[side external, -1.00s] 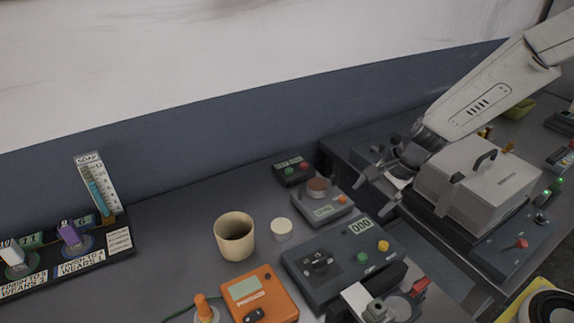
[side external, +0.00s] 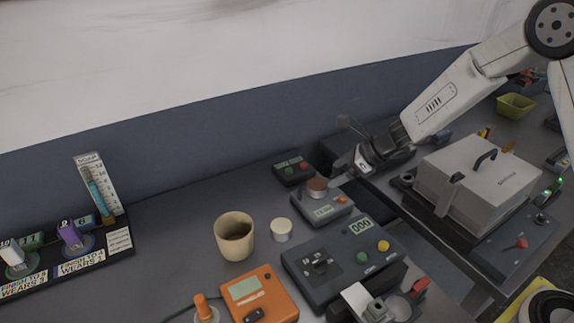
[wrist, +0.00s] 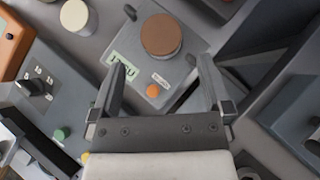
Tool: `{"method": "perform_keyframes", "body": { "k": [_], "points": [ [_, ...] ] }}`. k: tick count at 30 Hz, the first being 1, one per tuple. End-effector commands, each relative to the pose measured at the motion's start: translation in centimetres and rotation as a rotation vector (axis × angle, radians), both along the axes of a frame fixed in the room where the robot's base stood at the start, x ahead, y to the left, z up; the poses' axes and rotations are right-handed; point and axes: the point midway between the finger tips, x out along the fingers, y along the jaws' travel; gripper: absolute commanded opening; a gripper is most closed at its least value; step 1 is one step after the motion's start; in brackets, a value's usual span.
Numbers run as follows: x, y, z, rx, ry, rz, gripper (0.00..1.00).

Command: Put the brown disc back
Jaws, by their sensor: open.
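The brown disc (side external: 317,184) sits on the pan of a small grey scale (side external: 322,207) with a green display and an orange button. In the wrist view the disc (wrist: 161,35) lies just beyond and between my fingertips. My gripper (side external: 342,155) is open and empty, just behind and to the right of the disc. In the wrist view its two fingers (wrist: 160,66) reach over the scale's front, apart from the disc.
A cream cup (side external: 234,236) and a pale round disc (side external: 281,229) stand left of the scale. A dark control box (side external: 330,262) is in front, a small button box (side external: 293,169) behind. A lidded grey box (side external: 478,180) stands at right.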

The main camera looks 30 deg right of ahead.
Motion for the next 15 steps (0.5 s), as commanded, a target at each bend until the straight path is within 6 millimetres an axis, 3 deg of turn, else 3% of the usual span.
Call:
{"method": "perform_keyframes", "body": {
  "k": [15],
  "points": [
    [1.1,1.1,-1.6,-0.002,-0.001,0.002,1.00]
  ]
}}
